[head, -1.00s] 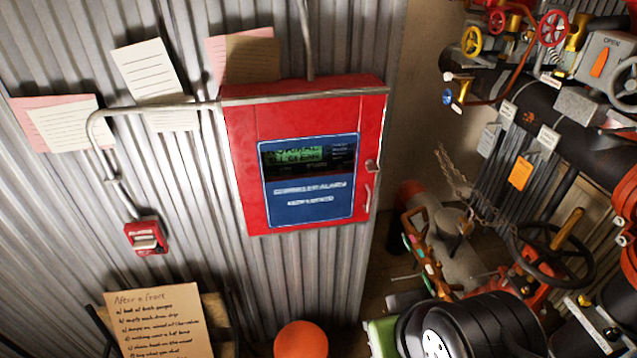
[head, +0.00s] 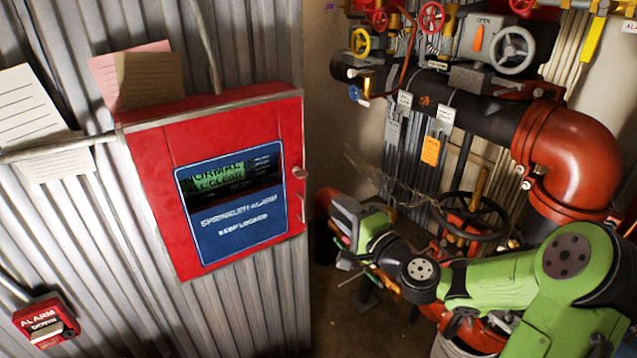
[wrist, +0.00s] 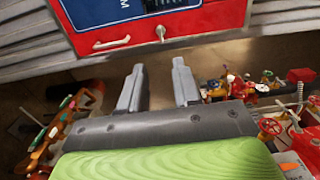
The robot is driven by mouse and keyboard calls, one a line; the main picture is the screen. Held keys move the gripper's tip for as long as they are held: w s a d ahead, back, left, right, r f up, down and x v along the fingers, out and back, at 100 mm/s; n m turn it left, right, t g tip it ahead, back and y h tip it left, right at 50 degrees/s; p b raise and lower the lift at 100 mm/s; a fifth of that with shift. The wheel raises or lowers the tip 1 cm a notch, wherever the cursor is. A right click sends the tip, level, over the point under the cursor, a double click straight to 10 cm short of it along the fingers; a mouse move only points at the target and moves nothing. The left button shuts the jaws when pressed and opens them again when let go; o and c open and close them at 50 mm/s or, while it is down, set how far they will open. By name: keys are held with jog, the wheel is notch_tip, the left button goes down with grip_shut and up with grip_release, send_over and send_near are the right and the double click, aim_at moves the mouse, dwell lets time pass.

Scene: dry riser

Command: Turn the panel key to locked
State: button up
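The red alarm panel (head: 150,215) hangs on the corrugated wall, with a blue label reading "SPRINKLER ALARM KEEP LOCKED". The key's exact angle is too small to tell.
A red alarm box (head: 45,320) is on the wall at lower left. Valve wheels, including a large dark one (head: 470,215), and a red pipe elbow (head: 568,150) crowd the right. Papers (head: 135,75) hang above the panel. A chain hangs behind my gripper.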

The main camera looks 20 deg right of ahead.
aim_at(304, 177)
jog(key=p+x, duration=0.3)
jog(key=x, duration=1.3)
jog(key=shift+d+p, duration=0.15)
jog(key=shift+p, duration=0.25)
jog(key=shift+c, duration=0.2)
grip_shut()
